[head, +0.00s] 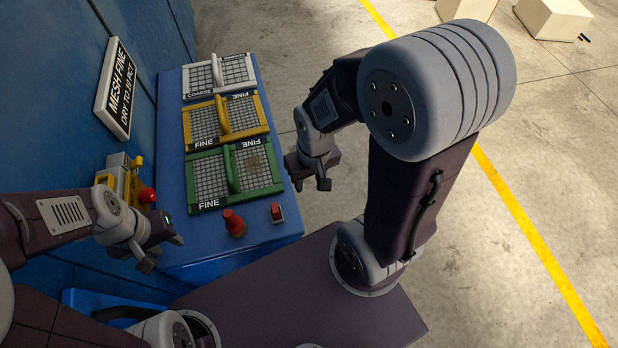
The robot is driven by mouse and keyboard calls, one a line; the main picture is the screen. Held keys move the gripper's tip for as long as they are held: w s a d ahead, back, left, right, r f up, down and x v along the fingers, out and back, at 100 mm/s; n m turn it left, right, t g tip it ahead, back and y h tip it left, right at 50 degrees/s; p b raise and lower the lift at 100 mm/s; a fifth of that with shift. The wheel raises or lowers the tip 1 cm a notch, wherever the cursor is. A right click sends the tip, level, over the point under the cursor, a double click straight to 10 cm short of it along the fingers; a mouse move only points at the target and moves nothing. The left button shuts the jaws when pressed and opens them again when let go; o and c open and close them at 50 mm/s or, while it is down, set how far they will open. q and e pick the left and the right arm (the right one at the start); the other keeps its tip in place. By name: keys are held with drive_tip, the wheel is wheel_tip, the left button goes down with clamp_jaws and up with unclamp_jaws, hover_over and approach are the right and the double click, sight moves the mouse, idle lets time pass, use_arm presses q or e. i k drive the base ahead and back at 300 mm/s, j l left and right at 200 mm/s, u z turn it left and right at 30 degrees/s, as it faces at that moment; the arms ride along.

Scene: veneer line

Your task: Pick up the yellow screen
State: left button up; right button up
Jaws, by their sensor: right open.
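The yellow screen (195,124) lies flat on the blue bench, between a white screen (203,76) behind it and a green screen (207,172) in front. It has a yellow handle bar across its mesh and FINE labels. My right gripper (309,186) is open and empty, off the bench's right edge, to the right of the green screen and apart from the yellow one. My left gripper (163,256) is near the bench's front left, left of the red knob, away from the screens; its jaw gap is not clear.
The blue bench (172,100) stands against a blue wall with a MESH FINE sign (116,88). A red knob (234,222) and a small red switch (277,212) are at its front. A yellow box with a red button (148,195) is at left.

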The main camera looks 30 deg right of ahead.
sight(222, 114)
drive_tip(key=l+u, duration=0.2)
drive_tip(key=l, duration=0.2)
drive_tip(key=k+l+u, duration=0.25)
drive_tip(key=l+u, duration=0.2)
drive_tip(key=l, duration=0.25)
drive_tip(key=k+l+u, duration=0.45)
drive_tip(key=l, duration=0.2)
drive_tip(key=i+l, duration=0.05)
drive_tip(key=i, duration=0.05)
